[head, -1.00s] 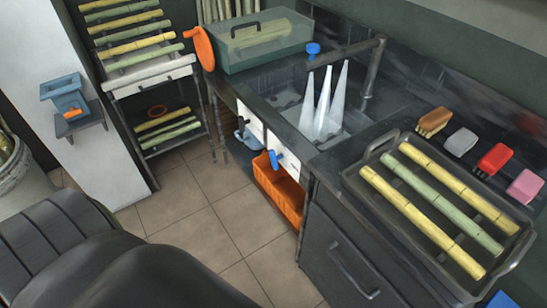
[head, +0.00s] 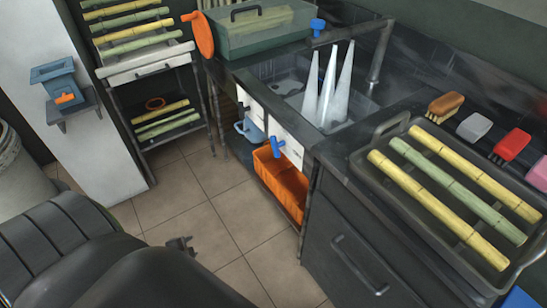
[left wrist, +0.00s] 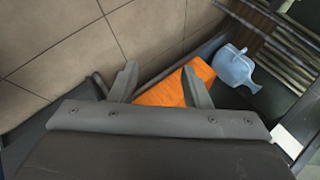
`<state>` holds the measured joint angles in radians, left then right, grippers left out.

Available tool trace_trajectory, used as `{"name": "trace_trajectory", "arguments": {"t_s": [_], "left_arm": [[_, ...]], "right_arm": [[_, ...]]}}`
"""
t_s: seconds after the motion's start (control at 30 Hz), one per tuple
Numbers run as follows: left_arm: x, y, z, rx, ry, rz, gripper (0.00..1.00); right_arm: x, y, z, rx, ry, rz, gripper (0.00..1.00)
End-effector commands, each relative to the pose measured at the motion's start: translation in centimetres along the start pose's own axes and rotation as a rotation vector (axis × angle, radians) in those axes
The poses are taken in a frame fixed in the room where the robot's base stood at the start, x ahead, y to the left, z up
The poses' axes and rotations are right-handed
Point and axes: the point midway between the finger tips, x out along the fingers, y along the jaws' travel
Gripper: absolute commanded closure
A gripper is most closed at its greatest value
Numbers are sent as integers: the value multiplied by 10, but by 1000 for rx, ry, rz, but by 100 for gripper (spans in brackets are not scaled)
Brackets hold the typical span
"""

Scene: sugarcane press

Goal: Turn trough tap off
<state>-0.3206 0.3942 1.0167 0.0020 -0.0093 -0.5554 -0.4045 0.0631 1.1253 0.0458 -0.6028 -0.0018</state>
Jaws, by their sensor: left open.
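A dark sink trough (head: 285,88) is set in the counter. Its pipe spout (head: 379,52) has a blue knob (head: 317,25). White, cone-like streams (head: 328,95) stand below the spout. A second blue tap handle (head: 277,147) sits on the white front panel (head: 293,144). I cannot tell which blue handle is the trough tap. My left gripper (head: 180,245) is low over the floor, left of the counter and apart from both handles. In the left wrist view its fingers (left wrist: 162,86) are spread, with the orange crate (left wrist: 165,92) beyond them. My right gripper is not in view.
The orange crate (head: 280,178) and a blue jug (head: 250,131) are under the counter. A green box (head: 255,38) stands behind the sink. The tiled floor (head: 205,215) is clear.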

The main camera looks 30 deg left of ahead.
Motion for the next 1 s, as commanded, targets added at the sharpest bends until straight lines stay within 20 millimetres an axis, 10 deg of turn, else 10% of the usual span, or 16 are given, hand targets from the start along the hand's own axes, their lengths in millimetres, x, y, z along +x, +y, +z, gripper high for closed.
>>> {"name": "trace_trajectory", "arguments": {"t_s": [0.2, 0.4, 0.7, 1.0], "left_arm": [[15, -121, -53, 514, 227, -293, 57], [-14, -191, -127, 985, 395, -587, 57], [-79, -214, -216, 1482, 560, -970, 57], [-92, -215, -237, 1567, 587, -1051, 57]], "right_arm": [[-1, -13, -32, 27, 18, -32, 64], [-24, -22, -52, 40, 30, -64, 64], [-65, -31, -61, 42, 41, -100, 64], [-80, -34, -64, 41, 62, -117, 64]]}}
